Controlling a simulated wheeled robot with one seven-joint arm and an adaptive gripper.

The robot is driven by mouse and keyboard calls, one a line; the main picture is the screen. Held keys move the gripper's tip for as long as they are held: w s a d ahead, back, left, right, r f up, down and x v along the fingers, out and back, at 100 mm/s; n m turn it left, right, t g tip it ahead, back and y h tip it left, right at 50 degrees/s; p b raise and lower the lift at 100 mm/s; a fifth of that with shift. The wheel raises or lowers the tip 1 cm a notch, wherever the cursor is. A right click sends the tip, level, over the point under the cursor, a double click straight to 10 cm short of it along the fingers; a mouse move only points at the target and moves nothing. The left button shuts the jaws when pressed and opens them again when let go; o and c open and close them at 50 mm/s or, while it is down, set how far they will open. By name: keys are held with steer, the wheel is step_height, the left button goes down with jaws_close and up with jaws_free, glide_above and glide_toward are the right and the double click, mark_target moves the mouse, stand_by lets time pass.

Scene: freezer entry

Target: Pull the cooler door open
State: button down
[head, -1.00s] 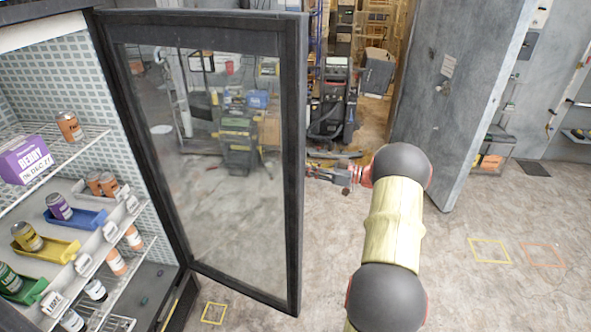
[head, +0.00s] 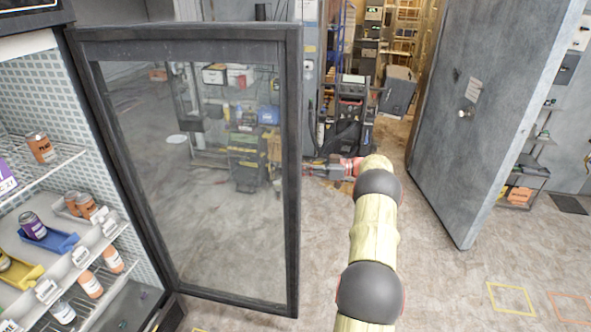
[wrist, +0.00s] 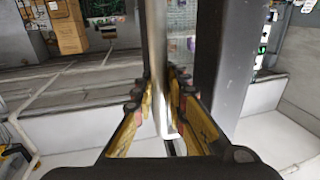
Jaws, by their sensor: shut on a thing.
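The cooler door (head: 292,180) is a dark-framed glass panel. It stands well open in the head view, swung out from the cooler (head: 130,215) at left. My gripper (head: 318,170) is at the door's free edge, its tips partly hidden behind the frame. In the wrist view the yellow-padded fingers of my gripper (wrist: 160,95) are closed around the pale upright door handle (wrist: 157,45). The dark door frame (wrist: 235,60) runs beside it on the right.
A grey slab door (head: 490,120) stands ajar at right. A cart (head: 350,115) stands behind my gripper. Open concrete floor (head: 440,285) lies at right.

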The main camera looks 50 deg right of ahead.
stand_by(0.3)
steer(key=c, duration=1.8)
jaws_free()
steer(key=shift+c, duration=0.2)
steer(key=shift+o, duration=0.2)
steer(key=v, duration=1.2)
